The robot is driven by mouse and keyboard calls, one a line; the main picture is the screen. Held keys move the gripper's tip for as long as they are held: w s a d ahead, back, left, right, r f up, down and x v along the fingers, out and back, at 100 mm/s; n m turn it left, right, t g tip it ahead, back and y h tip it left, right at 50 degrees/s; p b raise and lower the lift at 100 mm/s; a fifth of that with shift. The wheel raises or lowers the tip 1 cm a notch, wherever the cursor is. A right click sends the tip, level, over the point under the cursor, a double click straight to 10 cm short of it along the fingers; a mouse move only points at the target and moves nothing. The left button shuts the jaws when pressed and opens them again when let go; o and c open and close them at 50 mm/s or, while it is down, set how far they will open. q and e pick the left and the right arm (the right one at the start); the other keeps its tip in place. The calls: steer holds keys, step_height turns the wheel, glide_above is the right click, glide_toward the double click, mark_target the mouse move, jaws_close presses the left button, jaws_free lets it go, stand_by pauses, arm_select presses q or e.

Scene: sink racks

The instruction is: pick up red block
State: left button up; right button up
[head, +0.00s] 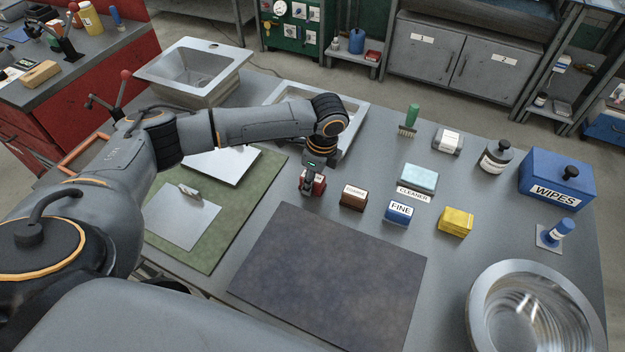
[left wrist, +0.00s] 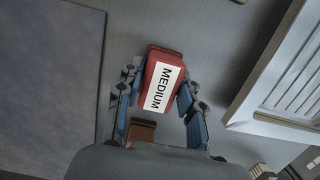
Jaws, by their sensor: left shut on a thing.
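The red block (head: 320,183) is near the middle of the grey table, left of the brown block (head: 353,197). In the left wrist view the red block (left wrist: 151,73) carries a white label reading MEDIUM. My left gripper (head: 311,186) reaches down over it from the left and is shut on it. The blue fingers of my left gripper (left wrist: 157,88) lie along both sides of the block. I cannot tell whether the block touches the table. My right gripper is not in view.
The blue FINE block (head: 398,213), yellow block (head: 455,221) and light-blue sponge labelled CLEANER (head: 418,178) are to the right. A dark mat (head: 330,280) lies in front, a green mat (head: 225,235) to the left. A metal bowl (head: 480,310) stands front right.

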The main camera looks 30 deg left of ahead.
arm_select(q)
steer(key=shift+r, duration=0.6)
steer(key=s+d+r+b, duration=0.1)
steer(key=d+r+b, duration=0.1)
steer(key=d+r, duration=1)
steer(key=shift+s+d+b, duration=0.2)
steer(key=shift+d+b, duration=0.15)
steer(key=shift+d, duration=0.6)
steer(key=o, duration=0.4)
steer(key=shift+f, duration=0.1)
steer(key=shift+c, duration=1.1)
